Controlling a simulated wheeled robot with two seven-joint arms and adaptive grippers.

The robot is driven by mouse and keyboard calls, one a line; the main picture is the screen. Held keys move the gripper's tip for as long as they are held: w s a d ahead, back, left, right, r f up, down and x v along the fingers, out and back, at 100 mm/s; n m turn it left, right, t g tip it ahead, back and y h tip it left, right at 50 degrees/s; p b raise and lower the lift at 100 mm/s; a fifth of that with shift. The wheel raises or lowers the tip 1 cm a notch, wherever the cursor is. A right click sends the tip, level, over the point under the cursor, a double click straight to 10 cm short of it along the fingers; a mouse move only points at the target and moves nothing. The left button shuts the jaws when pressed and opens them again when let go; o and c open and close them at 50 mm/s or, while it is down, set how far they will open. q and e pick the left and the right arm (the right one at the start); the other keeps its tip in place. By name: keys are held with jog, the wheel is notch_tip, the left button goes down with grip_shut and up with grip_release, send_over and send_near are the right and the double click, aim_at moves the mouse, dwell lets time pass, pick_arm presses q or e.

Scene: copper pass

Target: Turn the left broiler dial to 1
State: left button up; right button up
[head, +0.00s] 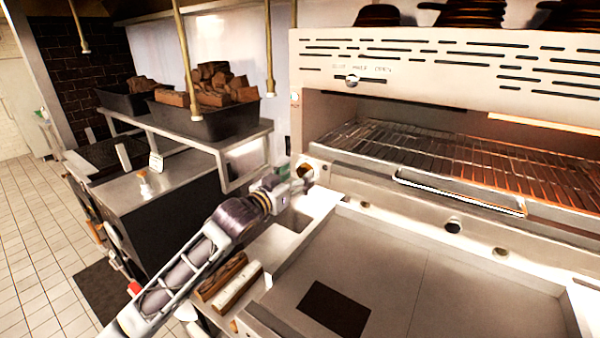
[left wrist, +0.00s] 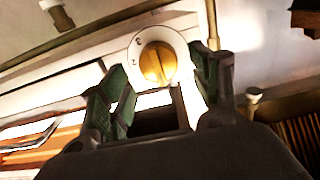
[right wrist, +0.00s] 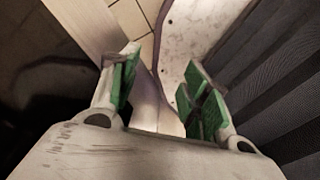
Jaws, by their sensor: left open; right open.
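The left broiler dial (head: 305,172) is a brass knob at the left end of the broiler front, below the rack. In the left wrist view the dial (left wrist: 157,63) shows its brass grip on a round white plate with small numbers. My left gripper (head: 300,182) is at the dial. Its fingers (left wrist: 155,75) are open, one on each side of the dial plate; I cannot tell whether they touch it. The number the dial points to is too small to read surely. My right gripper (right wrist: 165,90) is open and empty, away from the dial.
The broiler rack (head: 440,150) with its handle (head: 460,195) lies right of the dial. A flat griddle (head: 400,270) with a dark square (head: 333,309) is below. A shelf (head: 235,140) with dark bins (head: 215,122) of wood stands at left.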

aim_at(304, 172)
pick_arm(q)
jog(key=shift+x, duration=1.05)
jog(key=c, duration=1)
jog(key=m, duration=0.5)
jog(key=shift+s+d+f+m, duration=0.1)
jog(key=shift+d+m, duration=0.05)
jog(key=shift+m, duration=2.25)
